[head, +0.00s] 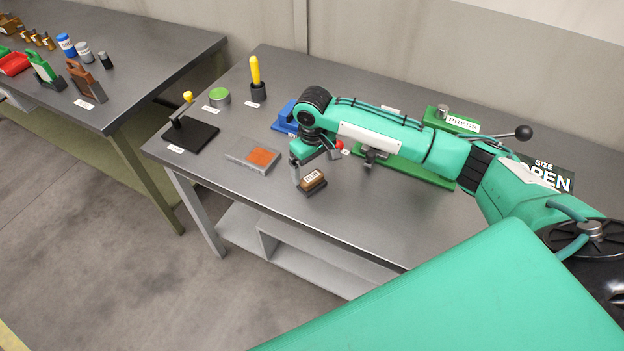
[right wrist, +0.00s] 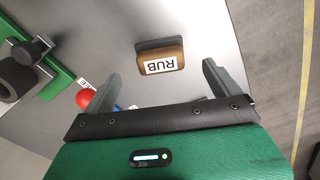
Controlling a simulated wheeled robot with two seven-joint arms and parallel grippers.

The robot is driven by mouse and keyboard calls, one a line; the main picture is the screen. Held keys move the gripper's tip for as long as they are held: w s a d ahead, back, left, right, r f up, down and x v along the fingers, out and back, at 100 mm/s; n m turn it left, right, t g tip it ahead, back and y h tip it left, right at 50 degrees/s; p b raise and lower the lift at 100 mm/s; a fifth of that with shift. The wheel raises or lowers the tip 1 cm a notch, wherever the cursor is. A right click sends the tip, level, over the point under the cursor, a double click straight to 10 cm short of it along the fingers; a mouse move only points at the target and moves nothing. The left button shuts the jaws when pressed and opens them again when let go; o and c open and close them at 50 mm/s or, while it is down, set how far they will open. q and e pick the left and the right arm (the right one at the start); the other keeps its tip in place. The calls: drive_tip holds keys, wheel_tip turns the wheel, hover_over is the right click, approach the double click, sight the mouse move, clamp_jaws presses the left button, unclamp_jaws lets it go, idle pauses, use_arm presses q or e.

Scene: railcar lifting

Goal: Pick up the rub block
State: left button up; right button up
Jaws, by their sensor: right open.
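The rub block (head: 312,182) is a small brown block with a dark base and a white label, lying on the grey metal table near its front edge. In the right wrist view the block (right wrist: 160,58), labelled RUB, sits beyond and between the two fingertips, with clear space on both sides. My right gripper (head: 312,169) is just above and beside the block in the head view. It is open and empty; its fingers (right wrist: 158,82) stand apart in the right wrist view. My left gripper is not in view.
A flat tray with an orange-brown pad (head: 253,158) lies left of the block. A green press (head: 440,150) with a black-knobbed lever stands right, partly behind my arm. A blue item (head: 285,120) and a red ball (head: 339,145) are close behind the gripper. The table's front edge is near.

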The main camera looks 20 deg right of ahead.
sight(312, 177)
drive_tip(key=shift+w+f+p, duration=0.2)
drive_tip(key=shift+f+p, duration=0.85)
drive_tip(key=shift+f, duration=1.9)
drive_tip(key=c, duration=1.2)
drive_tip(key=shift+r, duration=0.1)
wheel_tip(312, 177, up, 20)
drive_tip(key=b, duration=0.4)
